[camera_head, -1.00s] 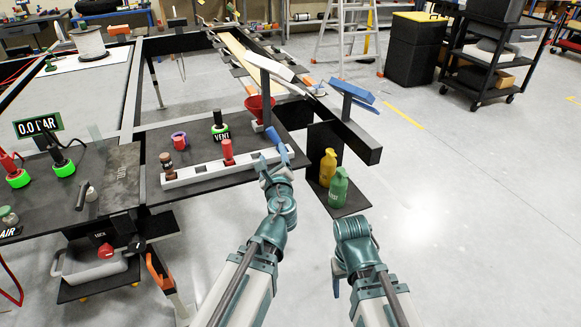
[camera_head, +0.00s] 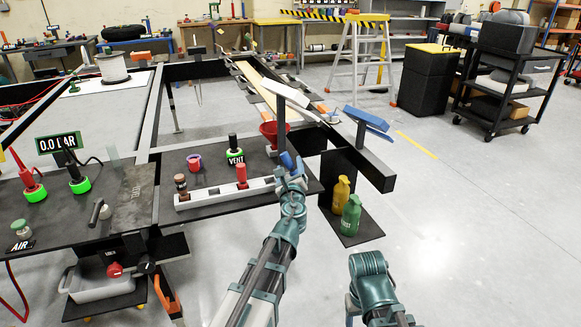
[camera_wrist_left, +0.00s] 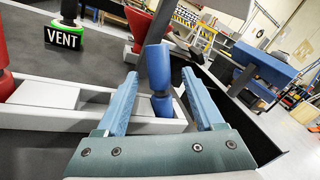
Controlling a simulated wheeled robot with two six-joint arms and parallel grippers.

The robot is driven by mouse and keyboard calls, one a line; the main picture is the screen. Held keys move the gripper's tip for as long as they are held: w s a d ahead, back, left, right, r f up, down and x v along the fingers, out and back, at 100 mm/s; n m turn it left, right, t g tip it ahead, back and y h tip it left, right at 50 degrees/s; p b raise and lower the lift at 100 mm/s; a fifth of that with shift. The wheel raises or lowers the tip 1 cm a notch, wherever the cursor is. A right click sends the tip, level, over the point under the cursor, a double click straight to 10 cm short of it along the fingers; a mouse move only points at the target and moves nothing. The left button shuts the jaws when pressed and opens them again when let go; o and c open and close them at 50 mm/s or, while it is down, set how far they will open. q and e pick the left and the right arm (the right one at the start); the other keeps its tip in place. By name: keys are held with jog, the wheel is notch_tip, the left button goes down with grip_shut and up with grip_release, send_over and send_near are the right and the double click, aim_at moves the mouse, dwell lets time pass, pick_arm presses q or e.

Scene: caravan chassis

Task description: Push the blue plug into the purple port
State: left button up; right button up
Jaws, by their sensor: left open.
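The blue plug (camera_head: 286,161) stands at the right end of the white rack (camera_head: 222,198). In the left wrist view the blue plug (camera_wrist_left: 158,68) is upright, between the two blue fingers of my left gripper (camera_wrist_left: 159,78). The fingers are open, with a gap on each side of it. In the head view my left gripper (camera_head: 290,172) is at the rack's right end and partly hides the plug. The purple port (camera_head: 194,160) is a purple-rimmed, reddish cup on the black plate behind the rack. My right arm (camera_head: 369,268) is low at right; its jaws are hidden.
A red plug (camera_head: 241,174) and a brown plug (camera_head: 181,184) stand in the rack. A black-and-green VENT fitting (camera_head: 233,146) is behind. A red funnel (camera_head: 270,133) is close to my left gripper. Yellow and green bottles (camera_head: 350,214) stand on a shelf at right.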

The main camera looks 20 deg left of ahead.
aim_at(288, 157)
pick_arm(q)
jog(key=shift+x, duration=2.65)
jog(key=shift+s+a+r, duration=0.1)
jog(key=shift+s+r, duration=0.05)
jog(key=shift+r, duration=0.05)
grip_shut()
